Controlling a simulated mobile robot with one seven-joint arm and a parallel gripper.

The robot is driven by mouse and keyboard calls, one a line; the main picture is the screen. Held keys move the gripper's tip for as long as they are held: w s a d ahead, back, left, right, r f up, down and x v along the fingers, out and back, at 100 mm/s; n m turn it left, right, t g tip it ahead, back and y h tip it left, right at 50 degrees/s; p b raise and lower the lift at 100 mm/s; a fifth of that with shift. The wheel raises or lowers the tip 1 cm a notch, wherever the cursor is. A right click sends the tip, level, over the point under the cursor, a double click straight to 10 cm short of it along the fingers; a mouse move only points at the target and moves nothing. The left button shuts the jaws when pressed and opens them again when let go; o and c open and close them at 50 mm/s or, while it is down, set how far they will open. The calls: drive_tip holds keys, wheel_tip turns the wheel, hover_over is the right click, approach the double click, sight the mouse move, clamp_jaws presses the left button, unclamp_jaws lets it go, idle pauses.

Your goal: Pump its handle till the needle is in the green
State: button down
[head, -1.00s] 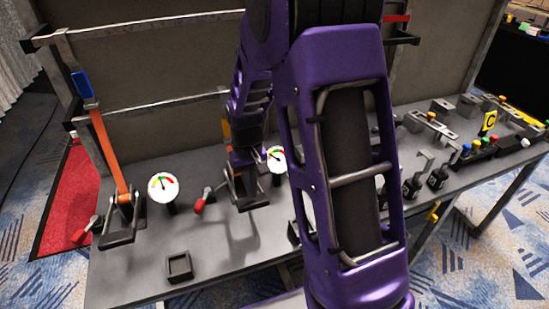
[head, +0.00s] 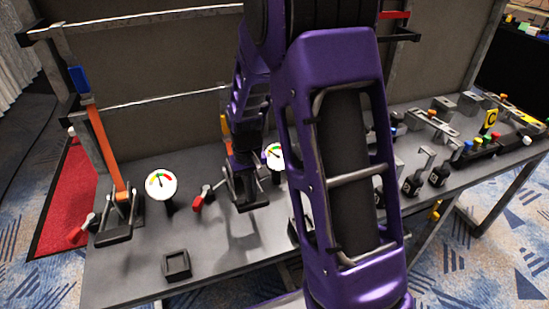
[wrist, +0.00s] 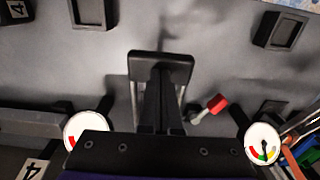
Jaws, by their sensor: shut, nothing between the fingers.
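My gripper (head: 241,168) is shut and empty, low over the middle pump (head: 248,196), which my arm partly hides. In the wrist view the shut fingers (wrist: 160,112) point toward the pump's black base (wrist: 160,68), with metal rods either side; I cannot tell if they touch. A bit of orange handle (head: 226,126) shows behind my arm. The pump's round white gauge (head: 275,155) stands just right of it, partly hidden; it also shows in the wrist view (wrist: 84,126), cut off by my gripper body. Its needle is too small to read surely.
A second pump (head: 121,222) with an upright orange handle (head: 108,150) and blue grip stands left, with its gauge (head: 161,185). A red-gripped lever (head: 203,197) sits between the pumps. A small black tray (head: 176,264) lies in front. Levers and buttons crowd the bench's right.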

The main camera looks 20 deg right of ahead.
drive_tip(key=shift+f+b, duration=2.6)
drive_tip(key=shift+f, duration=1.35)
wheel_tip(320, 180, up, 10)
drive_tip(key=p, duration=0.8)
drive_tip(key=shift+r, duration=0.25)
drive_tip(key=shift+f, duration=0.1)
drive_tip(key=shift+f+b, duration=3.7)
drive_tip(key=shift+f, duration=1.3)
wheel_tip(320, 180, up, 10)
drive_tip(key=p, duration=0.7)
